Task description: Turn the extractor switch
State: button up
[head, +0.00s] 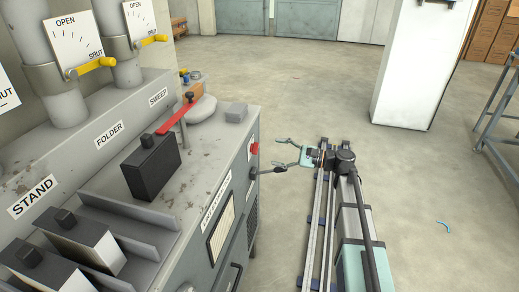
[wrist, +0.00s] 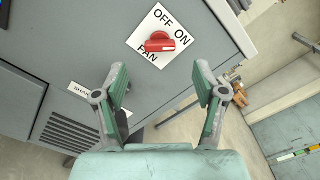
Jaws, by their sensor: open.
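A red rotary switch (wrist: 158,43) sits on a white plate (wrist: 141,35) marked OFF, ON and FAN, on the side of a grey cabinet. Its bar lies roughly across the picture in the wrist view; I cannot tell which mark it points to. In the head view the red switch (head: 254,148) shows edge-on at the cabinet's right side. My gripper (head: 280,151) is open and empty, to the right of the switch and apart from it. In the wrist view the two fingers of my gripper (wrist: 160,75) stand either side below the switch, with nothing between them.
The grey cabinet (head: 222,175) has a dark lever (head: 265,171) sticking out below the switch, near my gripper. A red-handled lever (head: 177,118) and a black box (head: 150,165) stand on top. Open floor lies to the right, with a white pillar (head: 412,65) further back.

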aim_at(255, 148)
jog(key=x, duration=0.7)
jog(key=shift+a, duration=0.1)
jog(key=c, duration=1.1)
